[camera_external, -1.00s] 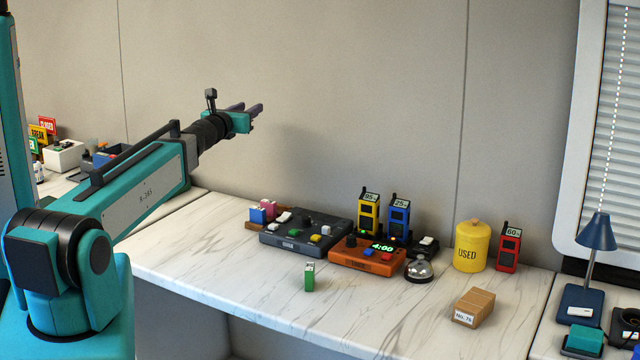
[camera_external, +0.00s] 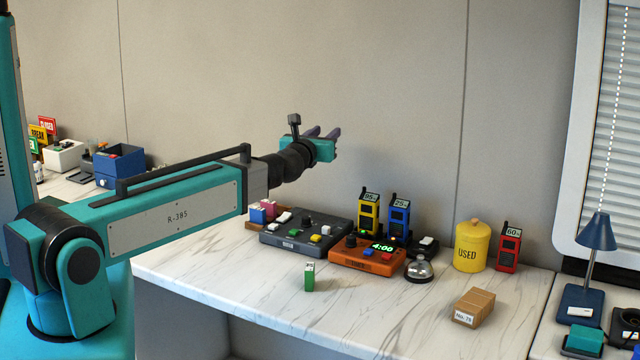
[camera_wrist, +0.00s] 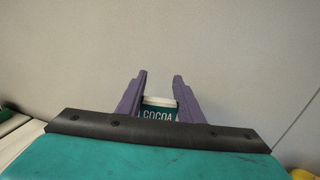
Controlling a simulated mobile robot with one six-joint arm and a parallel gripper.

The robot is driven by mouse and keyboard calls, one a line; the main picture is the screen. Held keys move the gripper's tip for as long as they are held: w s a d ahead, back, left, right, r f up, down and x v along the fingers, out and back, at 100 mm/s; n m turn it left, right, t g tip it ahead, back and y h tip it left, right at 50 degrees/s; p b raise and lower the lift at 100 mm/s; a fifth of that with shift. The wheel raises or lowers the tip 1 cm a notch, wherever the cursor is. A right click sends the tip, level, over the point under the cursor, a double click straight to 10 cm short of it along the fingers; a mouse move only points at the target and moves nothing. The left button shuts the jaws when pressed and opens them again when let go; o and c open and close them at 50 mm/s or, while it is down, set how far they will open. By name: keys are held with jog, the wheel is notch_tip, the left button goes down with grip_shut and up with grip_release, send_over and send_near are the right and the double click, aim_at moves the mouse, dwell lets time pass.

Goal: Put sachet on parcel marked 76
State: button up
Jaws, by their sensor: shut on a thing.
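A teal sachet with a white edge (camera_wrist: 159,109), lettered COCOA, sits between the purple fingers of my gripper in the wrist view (camera_wrist: 160,92). My gripper is shut on it. In the external view my gripper (camera_external: 326,133) is raised in front of the wall, above the back of the marble counter, and the sachet is hard to make out there. The parcel, a small brown box (camera_external: 474,306) with a white label reading No. 76, lies at the front right of the counter. My gripper is well above it and to its left.
A dark button panel (camera_external: 306,234), an orange timer box (camera_external: 366,256), a silver bell (camera_external: 419,268), a yellow USED canister (camera_external: 469,247) and a red radio (camera_external: 507,248) stand along the back. Counter around the parcel is clear.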

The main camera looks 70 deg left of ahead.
jog(key=w+d+f, duration=0.2)
jog(key=w+d, duration=0.1)
jog(key=d, duration=0.5)
jog(key=w+d+f, duration=0.1)
jog(key=w+d, duration=0.3)
jog(key=d, duration=0.5)
jog(key=w+d+f, duration=0.2)
jog(key=w+d, duration=0.1)
jog(key=d, duration=0.5)
jog(key=s+d+f+m+t+h, duration=0.1)
jog(key=s+d+f, duration=0.1)
jog(key=d, duration=1.3)
jog(key=s+d+f, duration=0.1)
jog(key=d+f, duration=0.2)
jog(key=d, duration=1.3)
jog(key=a+f+m+t+h+b, duration=0.1)
jog(key=a+f+b, duration=0.2)
jog(key=a, duration=0.7)
jog(key=shift+w+f+b, duration=0.3)
jog(key=shift+f+b, duration=0.05)
jog(key=shift+b, duration=0.1)
jog(key=shift+w+a+f+b, duration=0.1)
jog(key=shift+w+f+b, duration=0.1)
jog(key=shift+b, duration=0.5)
jog(key=b, duration=0.3)
jog(key=shift+w+f, duration=0.1)
jog(key=shift+w, duration=0.3)
